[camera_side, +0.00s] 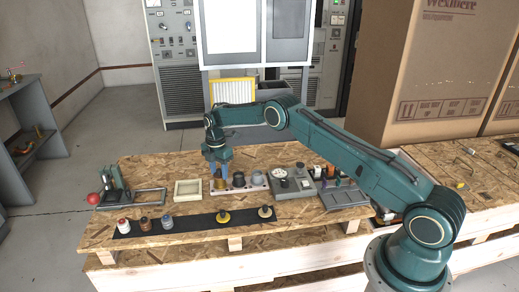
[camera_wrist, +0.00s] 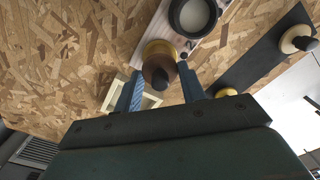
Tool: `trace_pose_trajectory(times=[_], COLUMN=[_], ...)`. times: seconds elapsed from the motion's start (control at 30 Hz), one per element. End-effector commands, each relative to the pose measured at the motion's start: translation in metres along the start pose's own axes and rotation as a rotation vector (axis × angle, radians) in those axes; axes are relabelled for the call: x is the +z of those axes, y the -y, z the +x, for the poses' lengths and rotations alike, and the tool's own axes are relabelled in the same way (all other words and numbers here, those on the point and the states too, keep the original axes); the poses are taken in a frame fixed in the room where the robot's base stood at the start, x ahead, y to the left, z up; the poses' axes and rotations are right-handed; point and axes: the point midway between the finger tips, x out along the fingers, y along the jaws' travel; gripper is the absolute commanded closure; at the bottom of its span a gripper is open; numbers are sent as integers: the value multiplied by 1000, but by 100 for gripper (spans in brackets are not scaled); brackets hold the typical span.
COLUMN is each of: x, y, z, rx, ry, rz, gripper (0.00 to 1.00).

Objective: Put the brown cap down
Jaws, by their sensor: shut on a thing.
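My gripper (camera_wrist: 160,92) points down and is shut on the brown cap (camera_wrist: 158,68), which has a dark knob, in the wrist view. The blue fingers stand on either side of the cap. A yellow-gold rim shows just beyond the cap; I cannot tell whether the two touch. In the side view my gripper (camera_side: 218,168) is over the left end of the pale rack (camera_side: 257,188), above a gold-brown thing (camera_side: 220,184). The cap is hard to make out there.
Dark round pots (camera_side: 239,179) stand on the rack just right of my gripper. A black mat (camera_side: 190,223) in front holds several small knobbed pieces. An empty cream frame (camera_side: 188,190) lies to the left. A grey dial unit (camera_side: 290,183) is to the right. Bare board shows between.

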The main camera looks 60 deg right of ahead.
Motion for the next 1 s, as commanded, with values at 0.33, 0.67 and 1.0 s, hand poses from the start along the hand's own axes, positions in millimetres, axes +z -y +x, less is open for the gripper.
trace_pose_trajectory(times=[0.33, 0.67, 1.0], x=[0, 0, 0], y=[0, 0, -1], z=[1, -7, -48], rx=[0, 1, 4], ry=[0, 0, 1], rz=[0, 0, 0], gripper=[38, 38, 38])
